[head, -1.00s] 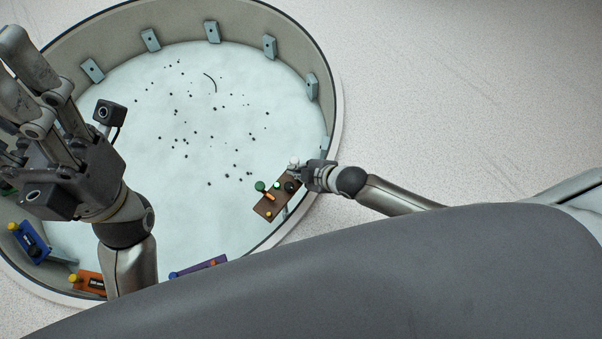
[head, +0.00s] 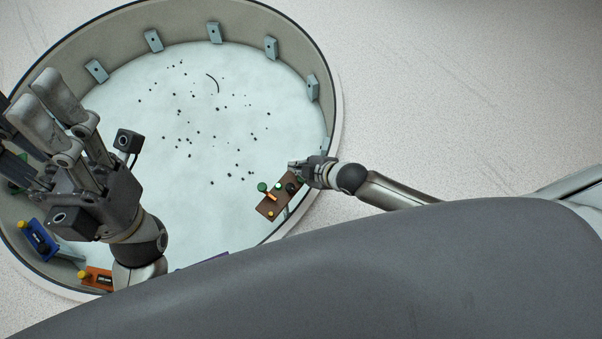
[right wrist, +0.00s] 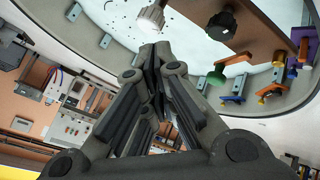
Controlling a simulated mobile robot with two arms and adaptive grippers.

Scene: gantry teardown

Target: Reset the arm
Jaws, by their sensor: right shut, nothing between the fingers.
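A brown lever panel (head: 268,209) is mounted at the right rim of the round pit. It carries a green ball knob (head: 262,187), an orange piece, a black knob (right wrist: 222,26) and a white knob (right wrist: 150,18). My right gripper (head: 293,166) is at the panel's upper end. In the right wrist view its fingers (right wrist: 156,56) are together and hold nothing, with the white knob just beyond the tips, apparently apart. My left gripper (head: 42,110) is raised at the left, large and close to the camera, away from the panel; its finger opening is unclear.
The pit floor (head: 150,150) is pale with scattered dark bits. Grey blocks (head: 214,33) line its wall. A blue panel (head: 38,240) and an orange panel (head: 97,278) sit at the lower left rim. A purple panel (head: 205,261) is mostly hidden by my grey body.

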